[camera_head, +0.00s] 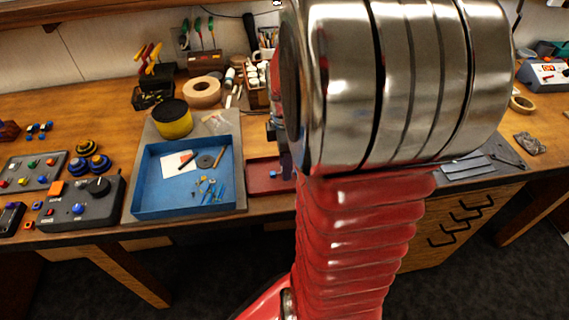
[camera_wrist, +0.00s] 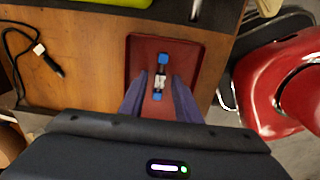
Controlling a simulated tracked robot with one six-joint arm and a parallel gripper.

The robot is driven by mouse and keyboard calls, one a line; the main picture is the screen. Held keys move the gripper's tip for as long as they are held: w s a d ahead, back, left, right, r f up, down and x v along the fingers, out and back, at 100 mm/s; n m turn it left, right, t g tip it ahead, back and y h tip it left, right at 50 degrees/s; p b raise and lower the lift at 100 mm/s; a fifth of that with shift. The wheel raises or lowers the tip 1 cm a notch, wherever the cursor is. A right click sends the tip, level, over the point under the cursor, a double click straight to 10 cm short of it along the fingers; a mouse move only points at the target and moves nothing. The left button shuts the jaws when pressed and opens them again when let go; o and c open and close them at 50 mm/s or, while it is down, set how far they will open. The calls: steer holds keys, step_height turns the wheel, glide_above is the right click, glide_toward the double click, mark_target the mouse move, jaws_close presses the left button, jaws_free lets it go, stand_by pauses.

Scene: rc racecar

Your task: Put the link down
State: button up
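The link (camera_wrist: 161,72), a short piece with blue ends and a silver-and-dark middle, shows in the wrist view over the red tray (camera_wrist: 139,50). It appears to lie on the tray floor. My gripper (camera_wrist: 158,82) is open, with one dark finger on each side of the link and a visible gap on both sides. In the head view a blue bit of the link (camera_head: 274,174) shows on the red tray (camera_head: 263,187), beside my gripper (camera_head: 284,162). My arm hides the tray's right part there.
A blue tray (camera_head: 145,206) with small parts stands left of the red tray. A yellow-sided round tin (camera_head: 174,124), a tape roll (camera_head: 203,92) and a rack of white bottles (camera_head: 256,92) stand behind. A dark control box (camera_head: 75,207) is further left.

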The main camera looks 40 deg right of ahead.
steer(key=shift+r, duration=0.15)
step_height(320, 180, up, 12)
stand_by(0.5)
stand_by(0.4)
steer(key=s+a+m+t, duration=0.1)
steer(key=a+m+t, duration=0.1)
steer(key=a, duration=0.5)
steer(key=s+a+r+m+t, duration=0.1)
steer(key=s+a+m, duration=0.1)
steer(key=a+m, duration=0.3)
steer(key=s+a+m+t, duration=0.1)
steer(key=a+m, duration=0.3)
steer(key=a, duration=0.6)
steer(key=shift+s+a+r+t, duration=0.15)
steer(key=shift+s+a+t, duration=0.25)
steer(key=shift+t, duration=0.4)
steer(key=shift+d, duration=0.1)
